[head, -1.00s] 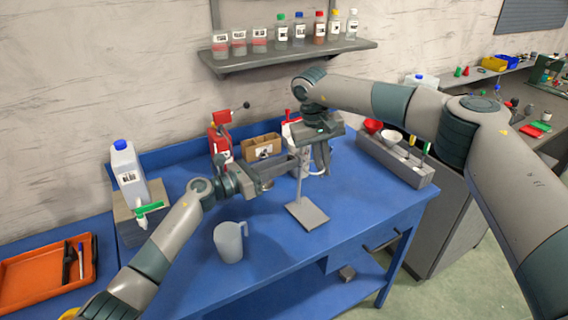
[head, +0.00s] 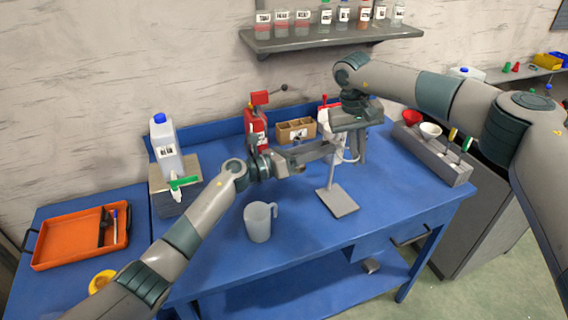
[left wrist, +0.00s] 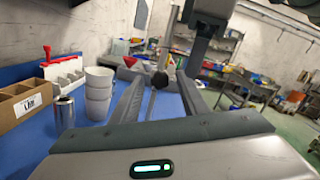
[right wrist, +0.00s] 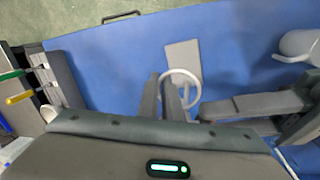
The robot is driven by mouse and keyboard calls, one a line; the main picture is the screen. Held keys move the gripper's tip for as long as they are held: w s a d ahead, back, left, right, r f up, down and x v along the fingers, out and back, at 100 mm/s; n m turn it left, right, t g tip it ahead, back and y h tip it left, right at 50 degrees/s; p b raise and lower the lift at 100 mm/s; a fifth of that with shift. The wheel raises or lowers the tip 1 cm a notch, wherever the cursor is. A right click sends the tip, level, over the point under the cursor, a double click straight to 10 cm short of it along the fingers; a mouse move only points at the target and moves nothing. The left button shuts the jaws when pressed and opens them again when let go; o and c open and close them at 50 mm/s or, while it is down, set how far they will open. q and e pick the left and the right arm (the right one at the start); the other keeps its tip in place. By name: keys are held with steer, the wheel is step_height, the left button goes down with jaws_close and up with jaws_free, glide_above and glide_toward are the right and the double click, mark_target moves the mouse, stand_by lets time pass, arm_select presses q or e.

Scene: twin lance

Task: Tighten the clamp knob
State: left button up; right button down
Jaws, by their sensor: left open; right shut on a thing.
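The stand has a flat grey base plate (head: 338,203) and a thin upright rod (head: 331,174) on the blue table. A pale ring (right wrist: 196,76) shows at the right gripper's fingers in the right wrist view. My right gripper (right wrist: 172,92) is shut, apparently on the ring or its holder; the exact contact is hidden. My left gripper (head: 325,150) points right, level with the upper rod, with its jaws open. In the left wrist view, a dark round knob (left wrist: 159,80) on a thin shaft appears between the open fingers, with no clear contact.
A red device (head: 257,125), a cardboard box (head: 296,131) and white cups (left wrist: 98,92) stand behind. A grey rack (head: 440,158) is at right, an orange tray (head: 78,240) at left.

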arm_select(q)
steer(key=s+a+n+t+y, duration=0.1)
steer(key=s+a+n, duration=0.2)
steer(key=n, duration=0.8)
steer(key=s+a+n+t+y, duration=0.1)
steer(key=s+a+n, duration=0.3)
steer(key=n, duration=0.8)
steer(key=a, duration=0.2)
steer(key=shift+s+a+n, duration=0.2)
steer(key=shift+a+n, duration=0.1)
stand_by(0.9)
steer(key=shift+r, duration=0.1)
arm_select(e)
steer(key=c, duration=1.9)
jaws_free()
steer(key=shift+o, duration=0.2)
steer(key=shift+r, duration=0.15)
